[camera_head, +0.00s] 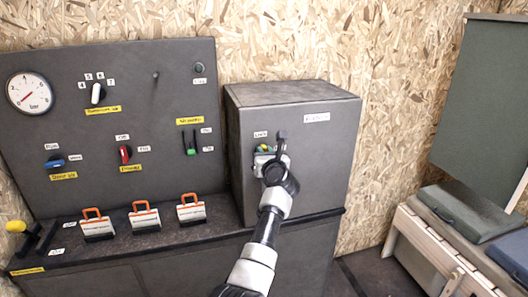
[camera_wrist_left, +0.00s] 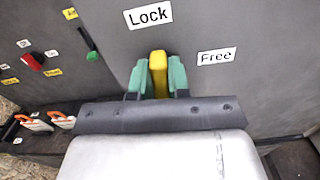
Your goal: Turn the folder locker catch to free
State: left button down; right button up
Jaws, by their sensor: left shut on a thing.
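The folder locker (camera_head: 330,150) is a dark grey box standing on the counter at the middle. Its catch (camera_wrist_left: 159,70) is a yellow bar, seen in the left wrist view. It stands upright in the picture, its top end just below the "Lock" label (camera_wrist_left: 148,15). The "Free" label (camera_wrist_left: 216,56) is to its right. My left gripper (camera_wrist_left: 158,80) has its two teal fingers on either side of the catch and is shut on it. In the head view my left gripper (camera_head: 265,149) is at the locker's front and mostly hides the catch. My right gripper is in neither view.
A dark panel left of the locker carries a gauge (camera_head: 30,92), a red knob (camera_head: 125,154), a blue knob (camera_head: 54,163) and a green lever (camera_head: 190,142). Orange-handled folders (camera_head: 145,217) stand on the counter (camera_head: 170,240). A bench (camera_head: 440,250) with cushions is at right.

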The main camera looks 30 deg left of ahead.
pick_arm(q)
jog(key=m+p, duration=0.3)
jog(key=shift+d+r, duration=0.1)
jog(key=shift+r, duration=0.1)
jog(key=m+p, duration=0.4)
jog(key=m, duration=0.1)
jog(key=shift+w+f, duration=0.15)
jog(key=m+p, duration=0.3)
jog(key=m, duration=0.1)
jog(key=shift+d+f, duration=0.1)
jog(key=shift+f, duration=0.05)
jog(key=shift+f+m+p, duration=0.15)
jog(key=shift+m+p, duration=0.45)
jog(key=shift+m, duration=0.6)
jog(key=shift+f+m+p, duration=0.1)
jog(key=shift+m+p, duration=0.45)
jog(key=shift+m, duration=0.65)
jog(key=c, duration=1.1)
grip_release()
jog(key=shift+w, duration=0.1)
